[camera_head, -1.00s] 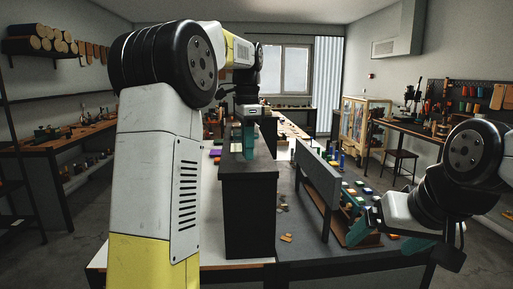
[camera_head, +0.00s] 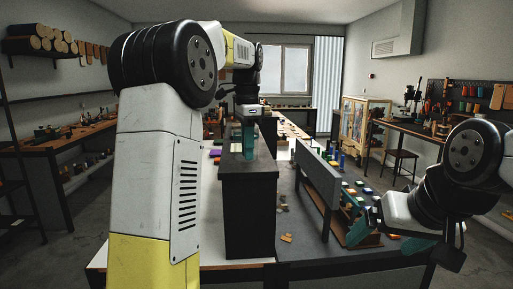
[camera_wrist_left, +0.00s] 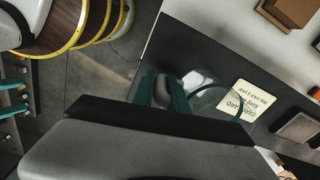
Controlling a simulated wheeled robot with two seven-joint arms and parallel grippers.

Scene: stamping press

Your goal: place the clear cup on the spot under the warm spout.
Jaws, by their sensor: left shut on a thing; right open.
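My left gripper (camera_head: 248,138) is above the far part of a tall dark cabinet (camera_head: 249,215) in the head view. Its teal fingers also show in the left wrist view (camera_wrist_left: 164,92), close together. A faint see-through shape with a curved teal-tinted edge, the clear cup (camera_wrist_left: 214,88), is at these fingers; its outline is hard to make out. My right gripper (camera_head: 378,232) is open and empty at the right, near a low brown stand. I cannot make out the warm spout or the spot under it in either view.
A printed card (camera_wrist_left: 245,100) lies on the dark surface beside the fingers. A grey upright panel (camera_head: 318,182) stands right of the cabinet, with small coloured blocks beyond it. A wooden drum with yellow hoops (camera_wrist_left: 60,25) is at the upper left.

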